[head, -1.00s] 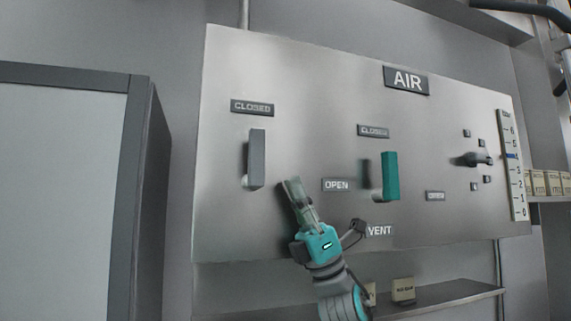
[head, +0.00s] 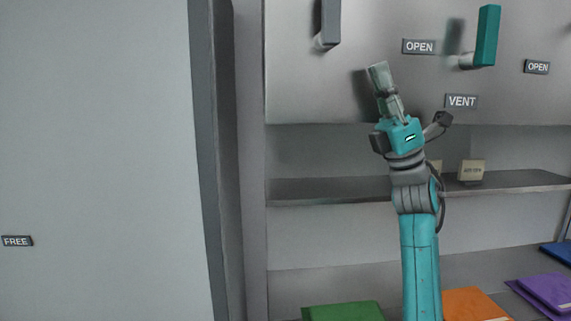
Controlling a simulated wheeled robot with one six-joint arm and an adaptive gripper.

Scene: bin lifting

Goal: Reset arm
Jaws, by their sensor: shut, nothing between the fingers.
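My gripper (head: 378,70) is shut and empty, at the end of my teal arm, pointing up and slightly left. It is in front of the lower part of the grey metal panel (head: 320,90). It is below and right of the grey lever handle (head: 331,22) and left of the teal lever handle (head: 487,35). It looks apart from both handles. Both handles hang upright, and their upper parts are cut off or near the picture's top edge.
A grey shelf (head: 330,188) with small tan boxes (head: 471,171) runs below the panel. Green (head: 342,311), orange (head: 475,304), purple (head: 548,290) and blue (head: 558,252) things lie lower down. A large grey cabinet (head: 95,150) fills the left.

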